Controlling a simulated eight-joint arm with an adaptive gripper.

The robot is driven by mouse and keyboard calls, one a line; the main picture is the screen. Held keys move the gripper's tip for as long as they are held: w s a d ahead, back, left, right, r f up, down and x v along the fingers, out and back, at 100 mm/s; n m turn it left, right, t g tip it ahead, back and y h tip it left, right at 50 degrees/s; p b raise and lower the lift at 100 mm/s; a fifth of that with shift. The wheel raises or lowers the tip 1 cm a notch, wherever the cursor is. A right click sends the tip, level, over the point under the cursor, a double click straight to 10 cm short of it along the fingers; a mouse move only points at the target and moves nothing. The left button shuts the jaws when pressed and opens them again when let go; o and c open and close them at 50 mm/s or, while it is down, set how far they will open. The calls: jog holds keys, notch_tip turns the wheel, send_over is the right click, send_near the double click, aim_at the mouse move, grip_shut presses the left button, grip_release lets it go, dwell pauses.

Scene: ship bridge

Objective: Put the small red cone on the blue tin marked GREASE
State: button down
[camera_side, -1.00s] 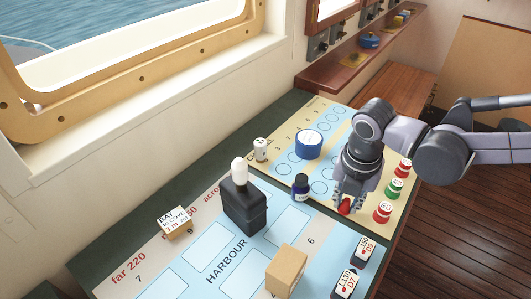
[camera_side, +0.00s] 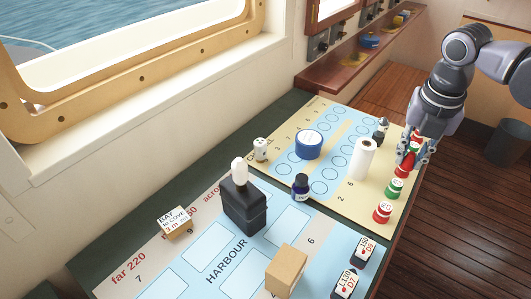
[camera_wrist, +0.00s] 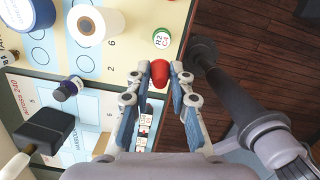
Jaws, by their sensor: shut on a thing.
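My gripper (camera_wrist: 160,88) is shut on the small red cone (camera_wrist: 159,73), which sits between the fingertips in the wrist view. In the side view my gripper (camera_side: 412,158) is at the right edge of the chart desk, over the row of round tokens. There the fingers partly hide the cone, and I cannot clearly part it from the red tokens. A round blue tin (camera_side: 308,145) with a pale top stands on the chart, well left of my gripper; its blue side shows in the wrist view (camera_wrist: 42,14).
A white roll (camera_side: 363,160) stands between the blue tin and my gripper, with a dark bottle (camera_side: 381,130) behind it. A small blue bottle (camera_side: 300,187) and a black block (camera_side: 243,208) stand nearer. Another blue object (camera_side: 369,40) is on the wall shelf.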

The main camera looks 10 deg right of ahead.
jog(key=w+a+r+n, duration=0.1)
jog(key=w+r, duration=0.1)
jog(key=w, duration=0.6)
jog(key=w+a+r+n, duration=0.1)
jog(key=w+a+r, duration=0.15)
jog(key=w, duration=0.65)
send_over(310, 136)
jog(key=shift+n, duration=0.3)
jog(key=f, duration=0.6)
jog(key=shift+s+f, duration=0.25)
jog(key=shift+a+f, duration=0.15)
jog(key=shift+f, duration=1.95)
jog(key=shift+f, duration=0.1)
jog(key=c, duration=1.2)
grip_release()
